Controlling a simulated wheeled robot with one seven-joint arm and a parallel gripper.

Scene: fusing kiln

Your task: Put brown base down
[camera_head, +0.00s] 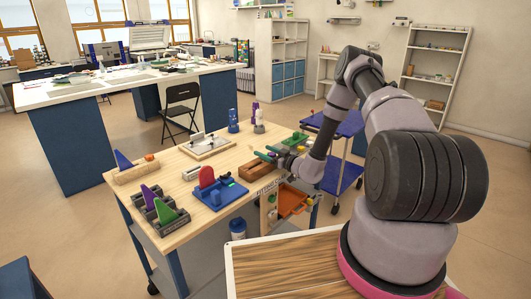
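A brown base (257,174), a dark brown block-like piece, shows at the right part of the wooden worktable (222,161), near its front edge. My gripper (267,152) is just above and behind it, reaching in from the right with its green-tipped fingers pointing left. The fingers and the brown base are close together in the picture. I cannot tell whether they touch, whether the fingers hold it, or whether the base rests on the table.
A blue tray with a red piece (206,177) lies left of the brown base. A grey rack (165,222) with coloured pieces, a tan block (137,173) and a white-framed board (206,147) are also on the table. Blue (233,121) and purple-white bottles (258,121) stand at the back.

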